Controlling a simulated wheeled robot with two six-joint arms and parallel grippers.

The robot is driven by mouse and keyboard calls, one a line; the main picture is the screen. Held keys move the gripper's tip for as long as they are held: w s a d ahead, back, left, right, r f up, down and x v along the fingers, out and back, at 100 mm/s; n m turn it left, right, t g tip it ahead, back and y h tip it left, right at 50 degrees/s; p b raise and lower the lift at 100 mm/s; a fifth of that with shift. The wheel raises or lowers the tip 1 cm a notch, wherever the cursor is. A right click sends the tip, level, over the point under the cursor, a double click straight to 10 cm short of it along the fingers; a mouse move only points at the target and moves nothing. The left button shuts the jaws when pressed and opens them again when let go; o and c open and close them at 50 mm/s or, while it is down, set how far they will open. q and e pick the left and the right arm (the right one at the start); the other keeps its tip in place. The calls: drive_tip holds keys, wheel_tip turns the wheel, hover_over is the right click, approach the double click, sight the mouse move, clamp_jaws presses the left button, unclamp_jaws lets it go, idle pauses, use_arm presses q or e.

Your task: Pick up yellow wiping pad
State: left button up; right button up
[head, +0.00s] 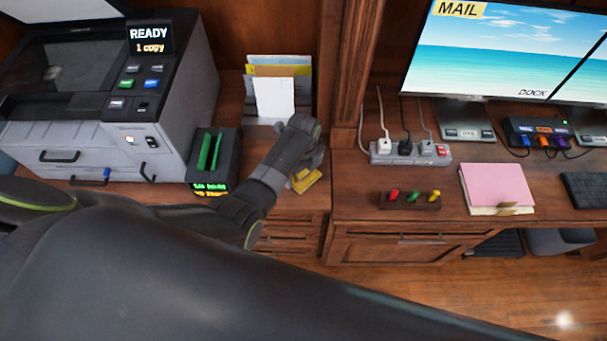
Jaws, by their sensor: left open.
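The yellow wiping pad (309,182) lies on the wooden counter, right of the copier and in front of the letter holder. My left arm reaches over from the left and its wrist hides part of the pad. My left gripper (299,174) points down at the pad and is open. Its fingers are mostly hidden behind the wrist, so I cannot tell whether they touch the pad. My right gripper is not in view.
A grey copier (165,105) and a dark box with green slots (225,172) stand left of the pad. A letter holder (262,128) is behind it. A wooden upright (352,75) rises to the right. Beyond are a power strip (410,154) and a pink pad (496,185).

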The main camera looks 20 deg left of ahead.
use_arm(q)
drive_tip(key=shift+f, duration=0.35)
drive_tip(key=c, duration=1.1)
drive_tip(key=shift+r, duration=0.15)
